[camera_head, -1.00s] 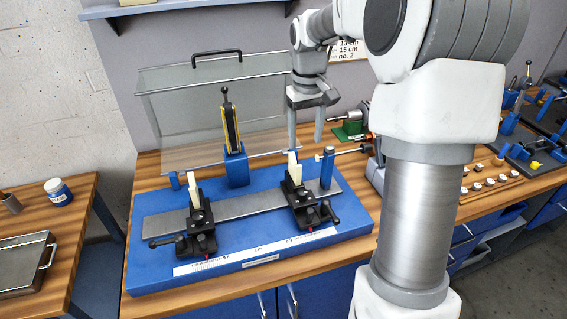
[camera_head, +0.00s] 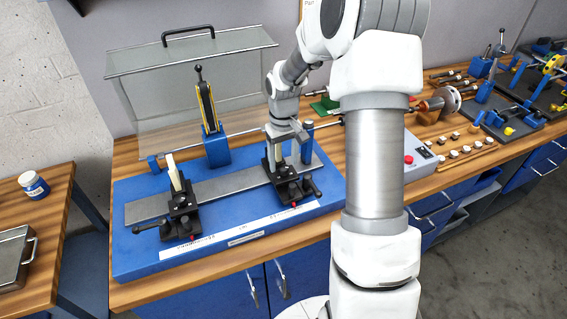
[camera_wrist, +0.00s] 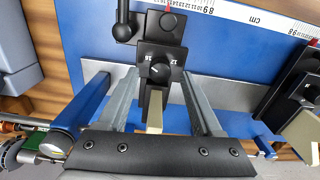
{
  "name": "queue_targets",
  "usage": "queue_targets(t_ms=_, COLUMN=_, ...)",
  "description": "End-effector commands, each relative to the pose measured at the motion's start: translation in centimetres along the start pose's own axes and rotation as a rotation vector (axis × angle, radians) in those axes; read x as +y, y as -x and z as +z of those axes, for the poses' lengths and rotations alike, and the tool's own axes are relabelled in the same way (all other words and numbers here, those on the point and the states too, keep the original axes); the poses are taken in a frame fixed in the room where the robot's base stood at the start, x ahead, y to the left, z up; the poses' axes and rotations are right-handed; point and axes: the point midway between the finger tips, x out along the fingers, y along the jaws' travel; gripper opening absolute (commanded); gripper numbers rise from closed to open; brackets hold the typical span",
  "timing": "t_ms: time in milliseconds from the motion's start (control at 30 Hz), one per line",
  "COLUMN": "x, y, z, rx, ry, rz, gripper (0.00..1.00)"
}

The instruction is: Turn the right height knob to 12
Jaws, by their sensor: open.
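The right height knob (camera_wrist: 160,71) is a small black dial on the black right support, with white numbers beside it; 12 is readable at its right in the wrist view. A small pale mark shows on the knob, but its exact setting is unclear. The right support (camera_head: 296,188) stands on the grey rail, with a cream upright block (camera_wrist: 155,112) behind the knob in the wrist view. My gripper (camera_wrist: 157,84) is open, its two grey fingers on either side of the block and reaching toward the knob. In the head view my gripper (camera_head: 282,150) hides part of this support.
The left support (camera_head: 182,208) stands on the same rail, apart from my gripper. A blue post (camera_head: 307,140) and a thin rod are close behind the right support. A clear shield (camera_head: 140,95) stands at the back. The blue base's front strip carries a cm scale (camera_wrist: 240,14).

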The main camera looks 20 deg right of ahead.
Motion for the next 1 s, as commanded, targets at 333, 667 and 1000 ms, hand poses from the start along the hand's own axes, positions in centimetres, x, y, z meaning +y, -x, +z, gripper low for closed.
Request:
queue_targets(t_ms=333, x=0.0, y=-1.7, z=0.0, rx=0.001, ry=0.0, rz=0.001, gripper=0.67)
queue_targets(t_ms=667, x=0.0, y=-1.6, z=0.0, rx=0.001, ry=0.0, rz=0.001, gripper=0.33)
queue_targets(t_ms=1000, x=0.0, y=-1.6, z=0.0, rx=0.001, ry=0.0, rz=0.001, gripper=0.0)
